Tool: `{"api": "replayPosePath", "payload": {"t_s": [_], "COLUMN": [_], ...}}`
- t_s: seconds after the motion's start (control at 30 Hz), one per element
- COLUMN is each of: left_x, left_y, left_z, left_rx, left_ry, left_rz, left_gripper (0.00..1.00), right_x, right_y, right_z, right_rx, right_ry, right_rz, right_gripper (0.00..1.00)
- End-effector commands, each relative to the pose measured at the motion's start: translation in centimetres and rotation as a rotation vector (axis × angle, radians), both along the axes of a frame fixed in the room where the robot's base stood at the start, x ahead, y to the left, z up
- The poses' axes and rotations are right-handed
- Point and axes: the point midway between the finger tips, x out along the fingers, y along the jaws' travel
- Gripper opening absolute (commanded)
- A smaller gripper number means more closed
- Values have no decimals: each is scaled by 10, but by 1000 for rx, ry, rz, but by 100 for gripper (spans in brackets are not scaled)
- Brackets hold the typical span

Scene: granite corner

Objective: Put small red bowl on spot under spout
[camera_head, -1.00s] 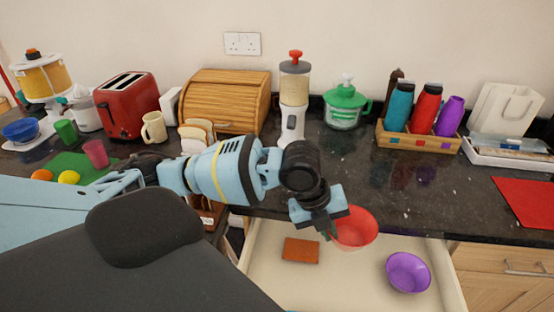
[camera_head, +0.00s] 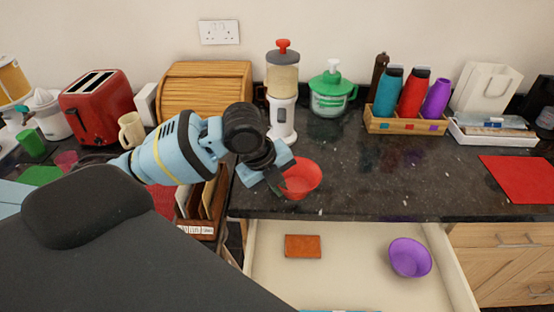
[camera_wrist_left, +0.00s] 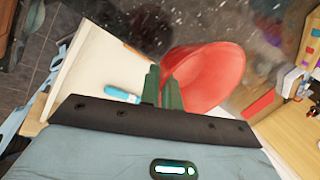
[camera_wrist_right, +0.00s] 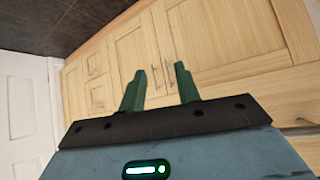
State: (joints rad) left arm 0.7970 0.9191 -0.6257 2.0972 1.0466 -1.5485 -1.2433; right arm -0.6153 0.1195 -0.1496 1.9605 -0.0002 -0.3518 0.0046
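The small red bowl (camera_head: 302,178) is in my left gripper (camera_head: 279,184), over the front edge of the dark counter in the head view. In the left wrist view the left gripper (camera_wrist_left: 162,88) has its green fingers close together at the rim of the red bowl (camera_wrist_left: 205,75). The bowl looks tilted. A dispenser (camera_head: 12,82) with yellow contents is cut off at the left edge; its spout is not clear. My right gripper (camera_wrist_right: 160,90) is open and empty, facing wooden cupboard doors; it is out of the head view.
An open drawer (camera_head: 345,285) below holds a purple bowl (camera_head: 409,258) and a brown block (camera_head: 302,246). A blender-like jar (camera_head: 282,95), green-lidded container (camera_head: 331,92), bread bin (camera_head: 205,90), red toaster (camera_head: 98,103) and bottle rack (camera_head: 405,124) line the back. The counter's middle right is clear.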

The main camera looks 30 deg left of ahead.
Motion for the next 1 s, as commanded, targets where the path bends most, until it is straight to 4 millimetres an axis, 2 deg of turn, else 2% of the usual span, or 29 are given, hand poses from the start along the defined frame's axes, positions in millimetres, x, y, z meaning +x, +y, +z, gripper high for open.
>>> {"api": "replayPosePath", "payload": {"t_s": [0.17,0.5,0.7,1.0], "left_x": [16,69,94,105], "left_y": [16,71,98,109], "left_z": [-2,-9,-13,-13], "left_rx": [0,-2,-2,0], "left_ry": [1,-1,0,-2], "left_rz": [5,5,2,-2], "left_gripper": [0,0,0,0], "right_x": [-1,-3,-4,-5], "right_y": [0,-1,-1,0], "right_z": [-1,-3,-4,-5], "right_rx": [-1,-1,-1,-1], "right_ry": [3,9,11,14], "right_rz": [0,1,2,3], "right_gripper": [32,32,32,32]}}
